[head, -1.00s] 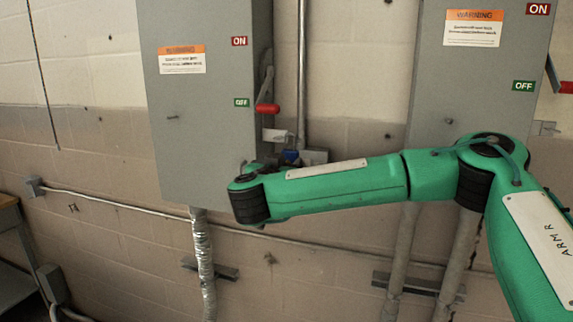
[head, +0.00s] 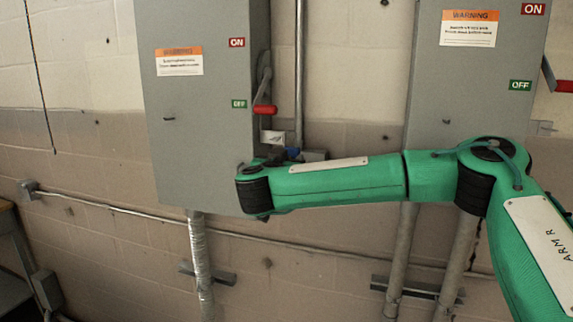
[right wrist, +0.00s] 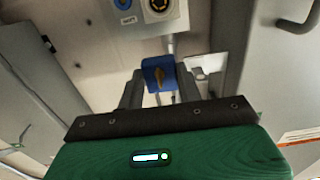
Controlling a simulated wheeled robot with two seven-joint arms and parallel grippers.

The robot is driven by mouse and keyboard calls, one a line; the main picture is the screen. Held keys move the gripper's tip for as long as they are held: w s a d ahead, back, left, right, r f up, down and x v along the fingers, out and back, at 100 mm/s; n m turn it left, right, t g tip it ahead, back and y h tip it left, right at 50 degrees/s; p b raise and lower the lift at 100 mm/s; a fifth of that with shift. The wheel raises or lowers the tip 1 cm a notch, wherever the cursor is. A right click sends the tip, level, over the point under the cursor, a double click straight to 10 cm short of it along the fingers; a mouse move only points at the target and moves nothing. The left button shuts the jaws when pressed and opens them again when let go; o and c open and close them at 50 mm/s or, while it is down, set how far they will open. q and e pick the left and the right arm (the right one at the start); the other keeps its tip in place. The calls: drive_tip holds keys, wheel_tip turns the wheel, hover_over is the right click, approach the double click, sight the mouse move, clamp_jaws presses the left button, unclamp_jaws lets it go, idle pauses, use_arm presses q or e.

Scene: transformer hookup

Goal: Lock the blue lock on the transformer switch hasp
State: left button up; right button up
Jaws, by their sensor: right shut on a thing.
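The blue lock (right wrist: 157,74) sits between the two fingers of my right gripper (right wrist: 158,88) in the right wrist view. The gripper is shut on it. In the head view a small dark blue patch (head: 293,154) shows just above my right forearm, by the right side of the left transformer box (head: 195,140). My arm hides most of the gripper there. The switch with its red handle grip (head: 265,110) is on that box's right side, above the patch. The hasp cannot be made out clearly. My left gripper is out of view.
A white tag (head: 272,137) hangs below the red grip. A second grey box (head: 470,95) stands to the right, with a vertical conduit (head: 300,70) between the boxes. A low conduit (head: 110,208) crosses the wall. A panel with round controls (right wrist: 145,15) shows in the wrist view.

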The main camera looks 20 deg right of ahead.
drive_tip(key=shift+x, duration=1.1)
drive_tip(key=shift+w, duration=0.15)
drive_tip(key=shift+w+a+b, duration=0.3)
drive_tip(key=shift+w+a, duration=0.1)
drive_tip(key=shift+a, duration=0.25)
drive_tip(key=shift+w+a+b, duration=0.3)
drive_tip(key=shift+w+a, duration=0.1)
drive_tip(key=shift+a, duration=0.2)
drive_tip(key=shift+b, duration=0.4)
drive_tip(key=shift+w+a, duration=0.2)
drive_tip(key=shift+a, duration=0.05)
drive_tip(key=shift+w+a, duration=0.2)
drive_tip(key=shift+a, duration=0.1)
drive_tip(key=shift+f+b, duration=0.95)
drive_tip(key=shift+f, duration=0.05)
idle(0.5)
